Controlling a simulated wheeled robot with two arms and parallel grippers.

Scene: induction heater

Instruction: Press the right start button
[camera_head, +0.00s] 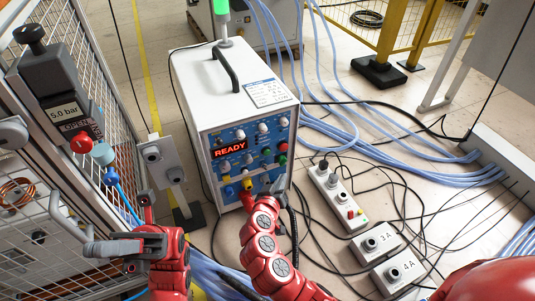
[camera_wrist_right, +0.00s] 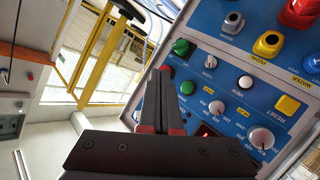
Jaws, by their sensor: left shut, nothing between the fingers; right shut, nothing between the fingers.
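The induction heater (camera_head: 205,90) is a white box with a blue front panel and a lit READY display (camera_head: 231,147). Green buttons show near the panel's right edge; the right wrist view has one green button (camera_wrist_right: 182,47) and another green button (camera_wrist_right: 187,88). I cannot read a start label on either. My right gripper (camera_wrist_right: 163,72) is shut and empty, its tips beside these buttons at the panel edge; contact cannot be told. In the head view my right arm reaches the panel's lower right, where its fingers (camera_head: 276,187) are hard to make out. My left gripper (camera_head: 147,200) is shut and empty, left of the heater.
A mesh cage (camera_head: 110,60) with a 5.0 bar pressure unit (camera_head: 62,108) stands at the left. A grey box on a stand (camera_head: 160,155) is between cage and heater. Blue hoses (camera_head: 345,115), cables and a socket strip (camera_head: 338,198) lie on the floor at the right.

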